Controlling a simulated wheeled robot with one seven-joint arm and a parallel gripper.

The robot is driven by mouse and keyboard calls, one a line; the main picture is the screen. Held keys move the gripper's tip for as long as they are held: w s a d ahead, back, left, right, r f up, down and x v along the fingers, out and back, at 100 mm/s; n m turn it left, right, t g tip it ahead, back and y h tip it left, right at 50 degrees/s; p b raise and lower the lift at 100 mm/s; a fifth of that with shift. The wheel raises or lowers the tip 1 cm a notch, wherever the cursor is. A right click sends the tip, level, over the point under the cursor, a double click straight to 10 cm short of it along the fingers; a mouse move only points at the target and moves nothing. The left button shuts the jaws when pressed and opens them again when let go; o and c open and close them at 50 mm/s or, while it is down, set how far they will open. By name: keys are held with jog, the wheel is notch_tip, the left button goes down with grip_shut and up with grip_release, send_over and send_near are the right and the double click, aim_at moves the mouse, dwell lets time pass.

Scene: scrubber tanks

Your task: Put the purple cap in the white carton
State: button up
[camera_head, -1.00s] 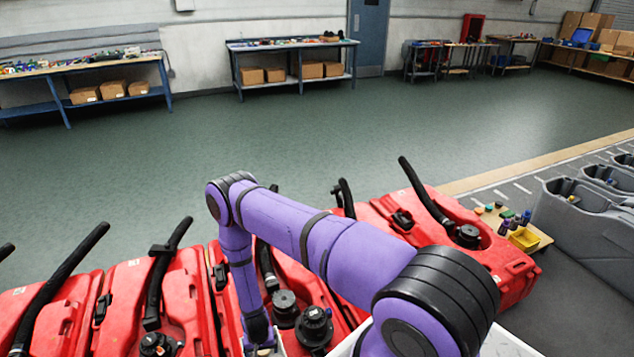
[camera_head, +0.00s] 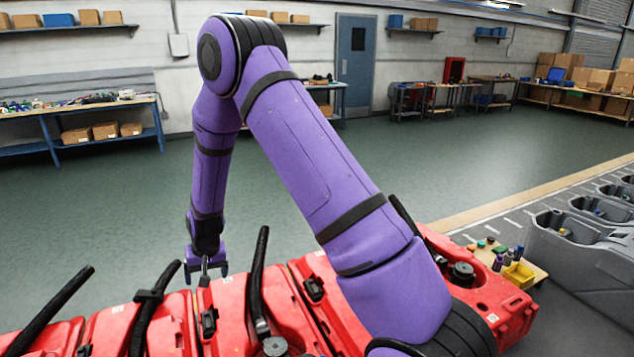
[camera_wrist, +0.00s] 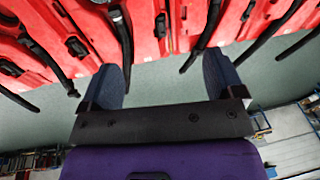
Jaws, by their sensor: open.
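My gripper (camera_head: 206,270) hangs at the end of my raised arm, above the far edge of the red tanks. In the wrist view my gripper (camera_wrist: 162,62) has its two dark blue fingers wide apart, with only floor and tanks showing between and beyond them. It is open and empty. I cannot make out the purple cap for certain in either view. Small dark bottle-like pieces with bluish-purple parts (camera_head: 508,256) stand on a wooden board at the right, too small to tell apart. The white carton is not visible in the current views.
Red tanks (camera_head: 272,308) with black hoses (camera_head: 257,275) rising from them fill the foreground. A yellow bin (camera_head: 518,275) sits on the wooden board (camera_head: 540,272). Grey tanks (camera_head: 580,255) stand at the right. The green floor beyond is open, up to workbenches (camera_head: 85,120).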

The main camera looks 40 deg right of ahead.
jog(key=s+d+r+n+t, duration=0.1)
jog(key=s+r, duration=0.3)
jog(key=r, duration=0.5)
jog(key=s+d+r, duration=0.1)
jog(key=s+r, duration=0.4)
jog(key=r, duration=0.5)
jog(key=s+d+r+n+t, duration=0.1)
jog(key=s+r, duration=0.3)
jog(key=r, duration=0.5)
jog(key=s+d+r, duration=0.1)
jog(key=s+r, duration=0.2)
jog(key=s, duration=0.5)
jog(key=s+d+r, duration=0.1)
jog(key=s+r, duration=0.2)
jog(key=s, duration=0.5)
jog(key=s+d+r+n+t+h, duration=0.1)
jog(key=s+r, duration=0.3)
jog(key=s, duration=0.4)
jog(key=shift+d, duration=0.25)
